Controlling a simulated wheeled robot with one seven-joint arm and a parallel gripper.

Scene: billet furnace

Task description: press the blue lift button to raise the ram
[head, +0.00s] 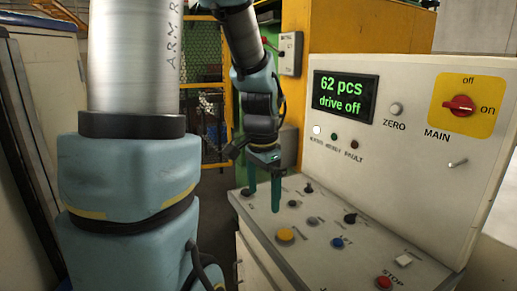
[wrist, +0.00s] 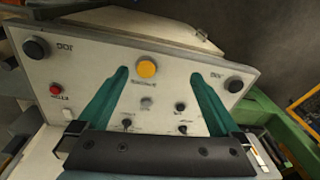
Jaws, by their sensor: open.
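The blue lift button (head: 337,243) sits on the sloping console top (head: 315,262) in the head view, right of the large yellow button (head: 285,235). My gripper (head: 264,197) is open and empty, pointing down over the left part of the console top, left of the blue button. In the wrist view my gripper (wrist: 160,78) has its two green fingers spread, with the yellow button (wrist: 147,67) showing between their tips. I cannot make out the blue button there; the left finger covers part of the panel between the red and yellow buttons. The ram is not identifiable.
A red stop button (head: 384,281) and a white switch (head: 403,260) lie right of the blue button. Several small knobs stand near the gripper. The upright panel behind carries a display (head: 345,96) reading "62 pcs drive off" and a red main switch (head: 460,105).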

